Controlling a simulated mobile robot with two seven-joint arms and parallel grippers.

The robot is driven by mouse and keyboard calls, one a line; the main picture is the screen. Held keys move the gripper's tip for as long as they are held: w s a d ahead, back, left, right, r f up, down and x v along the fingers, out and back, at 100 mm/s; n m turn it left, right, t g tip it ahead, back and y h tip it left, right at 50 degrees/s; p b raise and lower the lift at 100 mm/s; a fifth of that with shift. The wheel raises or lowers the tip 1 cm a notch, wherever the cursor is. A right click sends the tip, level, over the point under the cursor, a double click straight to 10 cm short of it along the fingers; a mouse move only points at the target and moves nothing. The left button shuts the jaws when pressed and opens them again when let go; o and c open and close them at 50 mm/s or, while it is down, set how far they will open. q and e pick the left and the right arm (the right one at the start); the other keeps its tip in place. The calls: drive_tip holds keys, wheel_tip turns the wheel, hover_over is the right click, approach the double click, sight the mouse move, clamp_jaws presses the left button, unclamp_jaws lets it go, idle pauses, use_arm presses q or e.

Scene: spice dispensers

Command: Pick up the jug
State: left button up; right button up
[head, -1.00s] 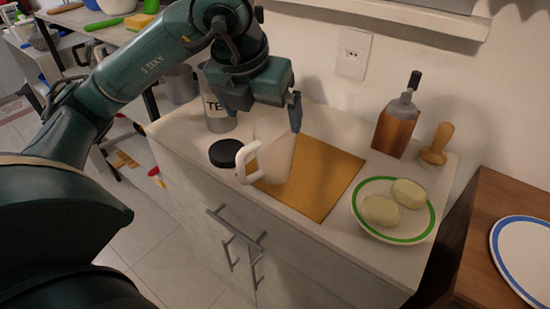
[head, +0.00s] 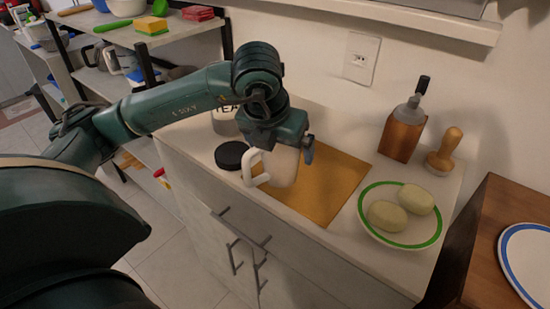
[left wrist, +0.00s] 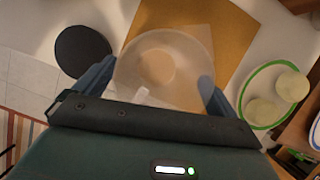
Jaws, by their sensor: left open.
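The jug (head: 281,168) is white and translucent with a white handle (head: 256,170) on its left side. It stands upright at the left part of the tan board on the counter. My left gripper (head: 283,148) is above it, pointing down, with its fingers open on either side of the jug's top. In the left wrist view the round jug (left wrist: 165,62) lies between the two blue fingers of the left gripper (left wrist: 152,88). Whether the fingers touch it cannot be told. My right gripper is not in view.
A black round lid (head: 231,155) and a grey TEA canister (head: 226,122) stand left of the jug. The board (head: 325,195) is bare to the right. A green-rimmed plate (head: 437,235) with two pale oval pieces, a wooden dispenser (head: 400,135) and a wooden tamper (head: 444,152) stand further right.

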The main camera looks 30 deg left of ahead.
use_arm(q)
drive_tip(key=shift+c, duration=0.6)
drive_tip(key=c, duration=1.1)
drive_tip(key=shift+r, duration=0.15)
drive_tip(key=shift+c, duration=0.2)
